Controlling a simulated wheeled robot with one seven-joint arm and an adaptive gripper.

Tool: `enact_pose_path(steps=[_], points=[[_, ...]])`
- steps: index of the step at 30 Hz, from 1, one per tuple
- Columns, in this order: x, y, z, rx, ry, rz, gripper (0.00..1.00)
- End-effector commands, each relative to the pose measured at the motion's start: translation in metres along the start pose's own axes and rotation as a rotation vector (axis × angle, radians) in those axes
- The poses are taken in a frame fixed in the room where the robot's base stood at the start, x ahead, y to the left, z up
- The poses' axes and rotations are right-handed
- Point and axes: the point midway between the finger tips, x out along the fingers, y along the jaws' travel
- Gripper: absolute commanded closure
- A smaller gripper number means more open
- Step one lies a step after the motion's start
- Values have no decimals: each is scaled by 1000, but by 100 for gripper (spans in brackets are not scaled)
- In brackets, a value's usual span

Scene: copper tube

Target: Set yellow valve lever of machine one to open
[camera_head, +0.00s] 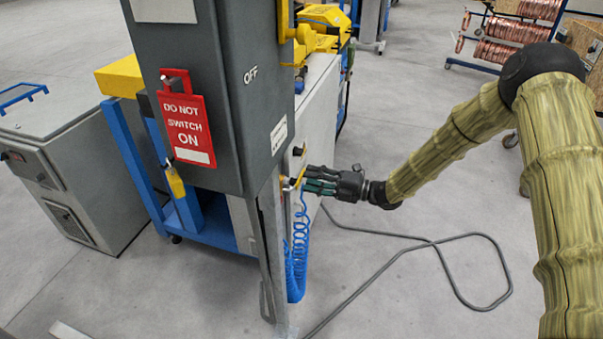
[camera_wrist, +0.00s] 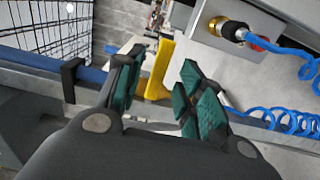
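The yellow valve lever (camera_wrist: 160,66) shows in the wrist view as a flat yellow bar, tilted slightly from upright. It appears between the two teal-padded fingers of my gripper (camera_wrist: 162,84), which are spread apart with a gap visible around the lever. I cannot tell how deep the lever sits between the fingers. In the head view my gripper (camera_head: 311,180) reaches left to the side of the machine, just right of the grey cabinet. A small yellow piece of the lever (camera_head: 300,176) shows at the fingertips; the rest is hidden.
A blue coiled hose (camera_head: 297,245) hangs below my gripper and also shows in the wrist view (camera_wrist: 285,118), with a brass fitting (camera_wrist: 228,29) nearby. The grey cabinet (camera_head: 212,90) with a red tag (camera_head: 188,128) stands close left. A grey cable (camera_head: 430,243) lies on the floor.

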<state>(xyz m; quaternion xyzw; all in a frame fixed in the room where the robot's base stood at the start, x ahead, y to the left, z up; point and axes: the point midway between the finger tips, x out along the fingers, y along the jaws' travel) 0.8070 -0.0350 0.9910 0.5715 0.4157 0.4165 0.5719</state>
Motion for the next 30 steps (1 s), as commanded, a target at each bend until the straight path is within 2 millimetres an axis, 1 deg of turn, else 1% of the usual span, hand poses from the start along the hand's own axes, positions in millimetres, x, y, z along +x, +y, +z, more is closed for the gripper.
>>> enact_pose_path(steps=[1, 3, 9, 13, 20, 21, 27, 30], points=[[8, 3, 0, 0, 0, 0, 62], [17, 2, 0, 1, -1, 0, 62], [34, 1, 0, 0, -1, 0, 62], [39, 0, 0, 1, -1, 0, 62], [39, 0, 0, 1, -1, 0, 62], [39, 0, 0, 1, -1, 0, 64], [39, 0, 0, 1, -2, 0, 100], [39, 0, 0, 1, -2, -1, 100]])
